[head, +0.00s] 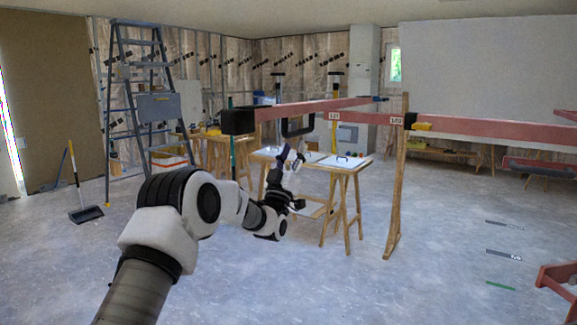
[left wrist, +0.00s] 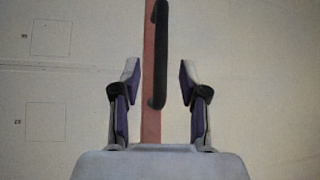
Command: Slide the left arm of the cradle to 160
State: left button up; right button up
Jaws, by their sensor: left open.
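The cradle's left arm is a long dull-red beam (head: 350,117) running across the head view, with a black block (head: 238,121) at its near left end. A black U-shaped handle (head: 286,128) hangs from it. Two small white number labels, one left (head: 334,115) and one right (head: 397,121), sit along the beam; their digits are hard to read. My left gripper (head: 291,157) is open and empty, just below the handle. In the left wrist view the handle (left wrist: 160,50) lies along the red beam (left wrist: 151,125), between the open fingers (left wrist: 159,72) and beyond them. My right gripper is out of view.
A wooden post (head: 396,190) stands right of the handle, with a yellow piece (head: 423,126) near its top. Behind is a trestle table (head: 350,170) with small items. A ladder (head: 113,95) and a long-handled dustpan (head: 86,214) stand at left. The floor in front is mostly clear.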

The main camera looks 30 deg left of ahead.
pick_arm(q)
jog(key=v, duration=0.5)
jog(key=shift+s+f, duration=0.15)
dwell(0.5)
